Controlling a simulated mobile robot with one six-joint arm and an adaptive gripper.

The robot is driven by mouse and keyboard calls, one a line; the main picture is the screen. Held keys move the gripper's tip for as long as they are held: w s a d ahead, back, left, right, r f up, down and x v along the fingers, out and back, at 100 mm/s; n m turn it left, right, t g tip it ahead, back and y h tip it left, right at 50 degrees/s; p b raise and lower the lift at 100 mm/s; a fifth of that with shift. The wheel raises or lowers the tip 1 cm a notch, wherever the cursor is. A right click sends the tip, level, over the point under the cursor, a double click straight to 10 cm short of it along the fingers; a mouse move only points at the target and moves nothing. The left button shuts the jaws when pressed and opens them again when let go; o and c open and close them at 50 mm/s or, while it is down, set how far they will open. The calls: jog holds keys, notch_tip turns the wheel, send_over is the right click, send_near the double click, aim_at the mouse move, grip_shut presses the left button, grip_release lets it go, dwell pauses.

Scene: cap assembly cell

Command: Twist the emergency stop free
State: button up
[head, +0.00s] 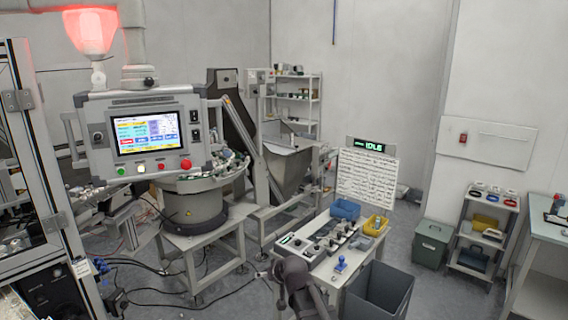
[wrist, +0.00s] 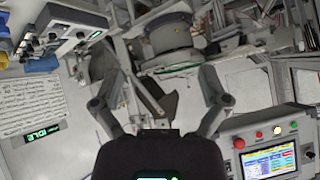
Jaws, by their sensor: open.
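The emergency stop is a red round push button (head: 186,164) at the lower right corner of the grey control panel (head: 183,103), below and right of its lit screen. In the wrist view the scene is turned over, and the red button (wrist: 239,143) shows on the panel at the lower right. My gripper (wrist: 157,62) is open and empty, its two fingers spread apart. The button lies to the right of the fingers, well apart from them. Whether the button is pressed in is too small to tell.
A red beacon (head: 91,32) glows above the panel. A bowl feeder (head: 190,205) stands below it. A bench (head: 325,268) with control boxes, a blue bin (head: 345,209) and a yellow bin (head: 375,225) stands front centre. A display (head: 372,146) reads IDLE. A metal frame rises at the left.

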jog(key=s+d+f+m+g+h+b, duration=0.1)
jog(key=s+d+f+g, duration=0.3)
jog(key=s+d, duration=0.6)
jog(key=s+d+f+m+g+h+b, duration=0.2)
jog(key=s+d+f, duration=0.5)
jog(key=s+d, duration=0.4)
jog(key=shift+d+f+g+h+b, duration=0.15)
jog(key=shift+d+g+h+b, duration=0.2)
jog(key=shift+g+h+b, duration=0.6)
dwell(0.5)
